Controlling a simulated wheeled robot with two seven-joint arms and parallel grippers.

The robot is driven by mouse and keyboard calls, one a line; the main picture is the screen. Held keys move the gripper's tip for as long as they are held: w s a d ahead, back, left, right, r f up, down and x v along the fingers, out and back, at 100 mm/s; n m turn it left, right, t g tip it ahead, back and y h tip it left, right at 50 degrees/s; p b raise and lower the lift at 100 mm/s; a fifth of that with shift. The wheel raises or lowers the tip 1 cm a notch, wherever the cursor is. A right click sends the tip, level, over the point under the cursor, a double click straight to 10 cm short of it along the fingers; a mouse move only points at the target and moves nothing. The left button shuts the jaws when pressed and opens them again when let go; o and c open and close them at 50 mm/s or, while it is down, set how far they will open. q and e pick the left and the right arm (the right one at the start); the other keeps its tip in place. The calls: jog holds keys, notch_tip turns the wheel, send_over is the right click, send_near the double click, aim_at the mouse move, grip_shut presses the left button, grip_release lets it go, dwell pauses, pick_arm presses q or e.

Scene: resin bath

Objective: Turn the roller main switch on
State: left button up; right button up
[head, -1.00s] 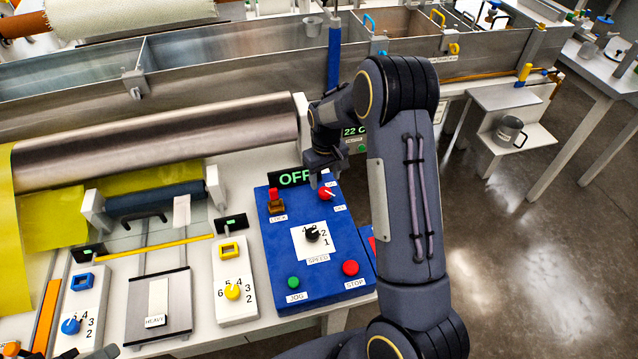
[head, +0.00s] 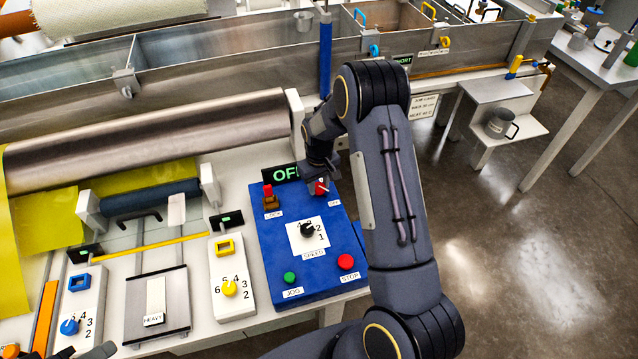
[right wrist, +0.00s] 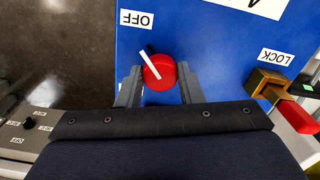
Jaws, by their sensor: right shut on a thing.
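The roller main switch is a red round knob (head: 321,187) with a white pointer line, at the upper right of the blue control panel (head: 270,235). In the right wrist view the knob (right wrist: 159,72) sits between the two fingers of my right gripper (right wrist: 158,84). The gripper is shut on it, a finger on each side. The pointer line slants towards the OFF label (right wrist: 136,19). In the head view my right gripper (head: 321,181) partly covers the knob. The green-lettered display (head: 281,173) shows "OF", its right end hidden by my arm.
A red lock lever (head: 268,191) on a brown base stands left of the knob. The black speed dial (head: 307,230), green jog button (head: 290,278) and red stop button (head: 346,262) lie nearer on the panel. The steel roller (head: 150,140) and bath are behind.

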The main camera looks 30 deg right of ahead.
jog(key=shift+c, duration=0.2)
jog(key=shift+f+n+b, duration=0.1)
jog(key=shift+n+b, duration=1.7)
jog(key=shift+n, duration=0.2)
jog(key=n+b, duration=0.2)
jog(key=n, duration=0.2)
jog(key=shift+d, duration=0.1)
jog(key=n+b, duration=0.1)
jog(key=n, duration=0.8)
jog(key=shift+n+b, duration=0.3)
jog(key=shift+n, duration=0.1)
jog(key=o, duration=1)
jog(key=shift+c, duration=0.2)
